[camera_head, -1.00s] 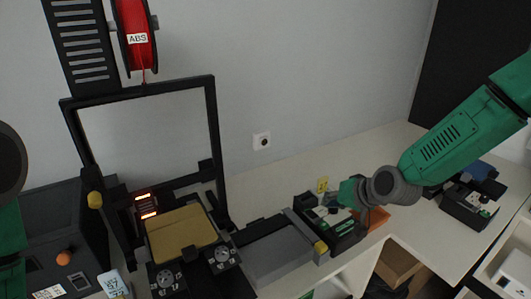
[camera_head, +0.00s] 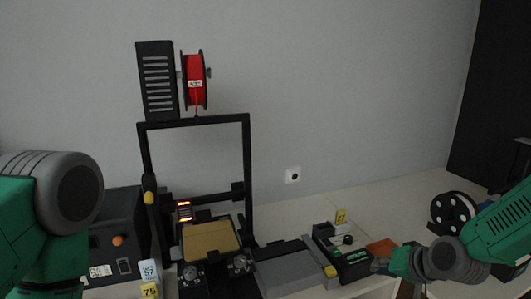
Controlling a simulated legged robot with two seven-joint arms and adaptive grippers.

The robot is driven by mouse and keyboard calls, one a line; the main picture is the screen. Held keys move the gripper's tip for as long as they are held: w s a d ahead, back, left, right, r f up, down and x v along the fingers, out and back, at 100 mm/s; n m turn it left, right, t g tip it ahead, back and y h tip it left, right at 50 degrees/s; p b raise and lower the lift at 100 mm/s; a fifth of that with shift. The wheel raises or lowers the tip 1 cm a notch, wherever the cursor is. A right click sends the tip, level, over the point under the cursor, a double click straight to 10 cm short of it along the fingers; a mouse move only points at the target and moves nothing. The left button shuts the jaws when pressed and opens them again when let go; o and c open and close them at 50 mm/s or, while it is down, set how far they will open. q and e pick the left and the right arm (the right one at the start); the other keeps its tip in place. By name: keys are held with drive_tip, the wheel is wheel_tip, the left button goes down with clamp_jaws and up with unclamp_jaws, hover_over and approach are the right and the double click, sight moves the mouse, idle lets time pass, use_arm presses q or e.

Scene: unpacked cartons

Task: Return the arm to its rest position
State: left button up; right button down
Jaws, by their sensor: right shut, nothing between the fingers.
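My right arm comes in from the right edge in green and grey. Its gripper (camera_head: 382,265) is small in view at the arm's end, shut and empty, beside the black tray (camera_head: 352,274) with green parts. I cannot tell whether it touches the tray. My left arm (camera_head: 50,205) fills the lower left as a green and grey link. Its gripper is out of view.
A black 3D printer frame (camera_head: 249,165) with a red spool (camera_head: 195,82) and a tan bed (camera_head: 208,240) stands left of centre. A dark box (camera_head: 115,225) is beside it. A black-and-white spool (camera_head: 452,213) stands behind my right arm.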

drive_tip(key=s+a+f+n+g+h+b, duration=0.15)
drive_tip(key=s+f+b, duration=0.35)
drive_tip(key=s+f, duration=0.6)
drive_tip(key=s+a+f+n+g+b, duration=0.1)
drive_tip(key=s+f+g+b, duration=0.25)
drive_tip(key=s+f, duration=0.7)
drive_tip(key=s+d+f+n+g+h+b, duration=0.2)
drive_tip(key=s+f+b, duration=0.5)
drive_tip(key=s+f, duration=0.5)
drive_tip(key=shift+s+d+g, duration=0.3)
drive_tip(key=shift+s+d, duration=0.4)
drive_tip(key=shift+s, duration=0.45)
drive_tip(key=shift+a, duration=0.3)
drive_tip(key=shift+d, duration=0.1)
